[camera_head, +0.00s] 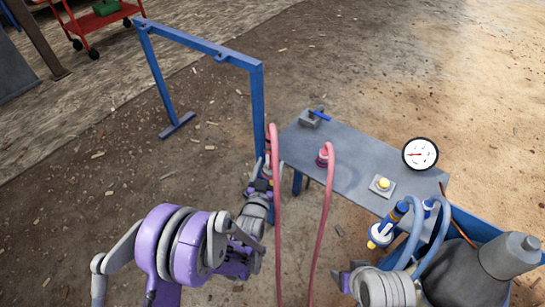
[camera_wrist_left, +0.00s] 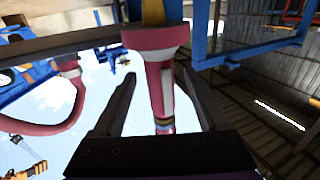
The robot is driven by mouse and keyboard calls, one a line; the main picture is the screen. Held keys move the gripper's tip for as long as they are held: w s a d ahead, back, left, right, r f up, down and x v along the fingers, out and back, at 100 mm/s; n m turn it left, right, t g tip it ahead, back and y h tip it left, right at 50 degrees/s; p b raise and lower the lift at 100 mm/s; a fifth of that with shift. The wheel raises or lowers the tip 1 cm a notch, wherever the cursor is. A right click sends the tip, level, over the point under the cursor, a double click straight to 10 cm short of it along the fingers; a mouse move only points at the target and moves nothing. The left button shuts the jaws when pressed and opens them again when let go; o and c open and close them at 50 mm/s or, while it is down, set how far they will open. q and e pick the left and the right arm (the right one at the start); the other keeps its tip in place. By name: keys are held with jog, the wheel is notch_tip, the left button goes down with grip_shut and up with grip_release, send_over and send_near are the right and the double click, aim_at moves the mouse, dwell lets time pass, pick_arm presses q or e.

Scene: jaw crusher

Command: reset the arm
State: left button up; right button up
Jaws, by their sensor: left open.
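My left arm, purple and grey, comes in at the lower left of the head view. Its gripper (camera_head: 262,178) is up at the blue frame's near post, beside the end of a pink hose (camera_head: 276,220). In the left wrist view the two dark fingers (camera_wrist_left: 158,85) are apart, with a pink hose fitting (camera_wrist_left: 157,42) between them; I see gaps on both sides of it. Part of my right arm (camera_head: 385,288) shows at the lower right of the head view; its finger state is unclear.
A blue frame (camera_head: 203,44) stands left of a grey table (camera_head: 350,150). The table carries a blue-handled valve (camera_head: 315,117), a gauge (camera_head: 420,153) and a yellow button (camera_head: 383,184). Blue hoses (camera_head: 413,230) hang at its right end. A red cart (camera_head: 100,18) stands far left.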

pick_arm(q)
jog(key=s+a+r+n+g+y, duration=0.1)
jog(key=s+a+g, duration=0.4)
jog(key=s, duration=0.7)
jog(key=s+a+r+n+g+y, duration=0.15)
jog(key=s+a+g, duration=0.35)
jog(key=s, duration=0.6)
jog(key=s+a+r+g+y, duration=0.1)
jog(key=s+a+g+y, duration=0.15)
jog(key=s+a, duration=0.7)
notch_tip(320, 180, up, 24)
jog(key=d+p, duration=0.2)
jog(key=p, duration=1.8)
jog(key=shift+s+d+f+h+p, duration=0.15)
jog(key=shift+s+d+h+p, duration=0.15)
jog(key=shift+d, duration=0.1)
pick_arm(e)
notch_tip(320, 180, up, 24)
jog(key=w+t, duration=0.1)
jog(key=shift+w+f, duration=0.2)
jog(key=shift+w, duration=0.05)
pick_arm(q)
jog(key=shift+t, duration=0.25)
